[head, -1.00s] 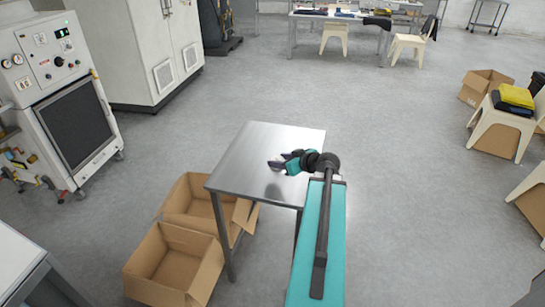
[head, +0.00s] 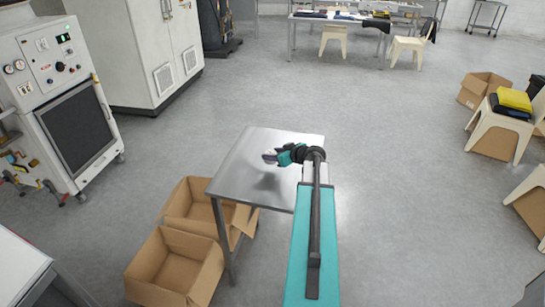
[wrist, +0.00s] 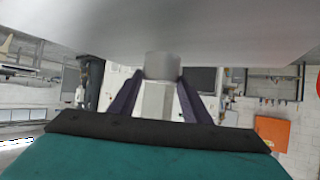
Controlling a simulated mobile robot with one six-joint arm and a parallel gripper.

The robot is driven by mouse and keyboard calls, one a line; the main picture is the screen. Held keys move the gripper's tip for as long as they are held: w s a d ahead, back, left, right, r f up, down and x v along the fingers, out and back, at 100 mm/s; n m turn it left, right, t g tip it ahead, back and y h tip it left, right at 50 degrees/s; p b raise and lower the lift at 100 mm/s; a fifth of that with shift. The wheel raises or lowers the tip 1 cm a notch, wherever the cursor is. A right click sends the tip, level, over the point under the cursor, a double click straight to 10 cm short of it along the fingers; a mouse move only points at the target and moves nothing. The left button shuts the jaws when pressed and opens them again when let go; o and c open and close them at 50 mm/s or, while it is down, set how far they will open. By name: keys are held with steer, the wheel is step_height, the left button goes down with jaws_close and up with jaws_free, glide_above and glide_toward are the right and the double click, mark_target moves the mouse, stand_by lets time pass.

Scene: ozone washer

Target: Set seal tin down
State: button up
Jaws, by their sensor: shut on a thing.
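The seal tin (wrist: 163,66) is a small pale grey cylinder between the two dark fingers of my gripper (wrist: 161,92) in the wrist view. In the head view my gripper (head: 270,156) is over the steel table (head: 245,175), with the tin (head: 267,157) a small light patch at its tip. The gripper is shut on the tin. A dark shadow lies on the tabletop below, apart from the gripper, so the tin looks held above the surface. The height of the gap is hard to tell. The tin's sides are partly hidden by the fingers.
The tabletop around the shadow is bare. Two open cardboard boxes (head: 165,270) stand on the floor against the table's left side. A machine with a dark door (head: 78,135) stands at the left. The floor to the right is clear up to the chairs (head: 497,122).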

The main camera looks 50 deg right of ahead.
steer(key=shift+w+d, duration=0.3)
steer(key=shift+w, duration=0.15)
steer(key=shift+w+d+p, duration=0.3)
steer(key=shift+w+p, duration=0.05)
steer(key=shift+w, duration=0.1)
steer(key=shift+f+p, duration=0.9)
steer(key=shift+f, duration=0.95)
steer(key=shift+a+f+b, duration=0.1)
steer(key=shift+f+b, duration=0.05)
steer(key=shift+b, duration=0.15)
steer(key=o, duration=1)
steer(key=shift+o, duration=0.2)
steer(key=shift+s+r+p, duration=0.15)
steer(key=shift+r+p, duration=0.1)
steer(key=shift+p, duration=0.1)
